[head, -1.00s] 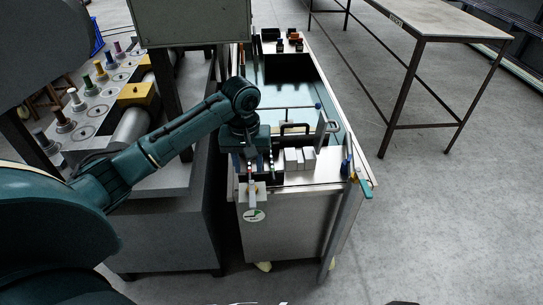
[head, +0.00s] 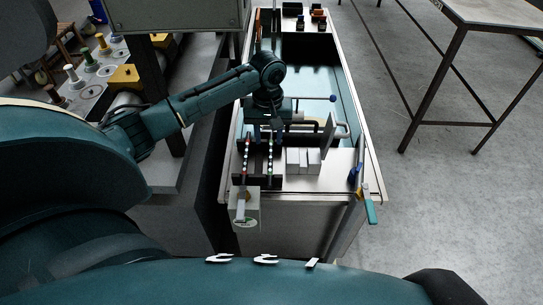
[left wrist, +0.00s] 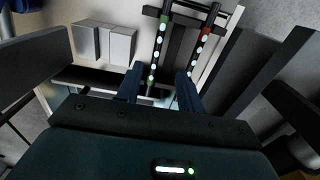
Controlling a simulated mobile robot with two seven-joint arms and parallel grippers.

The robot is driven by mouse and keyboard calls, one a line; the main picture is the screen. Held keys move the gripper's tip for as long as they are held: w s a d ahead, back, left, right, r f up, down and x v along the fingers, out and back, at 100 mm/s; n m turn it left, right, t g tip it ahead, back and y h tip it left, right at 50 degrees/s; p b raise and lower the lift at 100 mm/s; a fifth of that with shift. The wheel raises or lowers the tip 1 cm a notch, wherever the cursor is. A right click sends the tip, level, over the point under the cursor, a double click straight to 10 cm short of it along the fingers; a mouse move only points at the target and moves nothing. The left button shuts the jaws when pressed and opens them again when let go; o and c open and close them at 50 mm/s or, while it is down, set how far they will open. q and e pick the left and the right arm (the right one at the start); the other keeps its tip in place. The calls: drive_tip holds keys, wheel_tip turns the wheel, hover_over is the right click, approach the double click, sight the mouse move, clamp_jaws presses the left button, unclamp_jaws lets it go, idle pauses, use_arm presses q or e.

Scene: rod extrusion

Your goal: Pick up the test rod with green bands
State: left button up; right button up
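I see no contact; the fingertips are partly hard to make out. My right gripper is not in view.
White blocks (head: 303,161) stand right of the rack on the metal bench (head: 325,180).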

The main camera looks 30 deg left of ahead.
sight(270, 160)
use_arm(q)
drive_tip(key=f, duration=0.8)
drive_tip(key=shift+d, duration=0.2)
clamp_jaws()
